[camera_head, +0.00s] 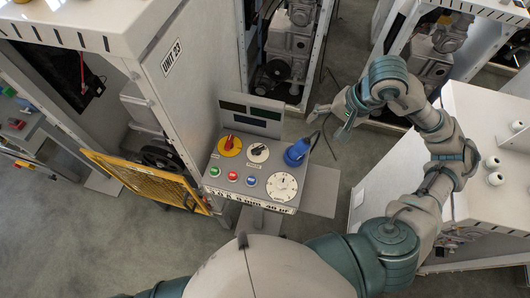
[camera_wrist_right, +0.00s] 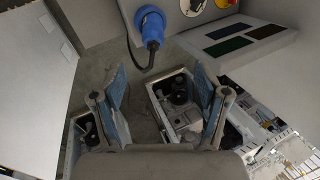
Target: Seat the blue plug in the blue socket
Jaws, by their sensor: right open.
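The blue plug (camera_head: 297,152) is at the right side of the control panel, with a dark cable running from it. It leans up from the panel top, and no separate blue socket can be made out beneath it. In the right wrist view the plug (camera_wrist_right: 151,24) is at the top centre, beyond the fingers, with its cable looping down to the left. My right gripper (camera_head: 329,119) is just up and right of the plug, apart from it. Its two fingers (camera_wrist_right: 163,100) are spread with nothing between them. My left gripper is not in view.
The control panel (camera_head: 221,187) carries a red switch on yellow (camera_head: 230,145), a black switch (camera_head: 258,152), several buttons and a white dial (camera_head: 282,187). A yellow mesh door (camera_head: 145,181) stands open at left. A white cabinet (camera_head: 395,174) stands at right.

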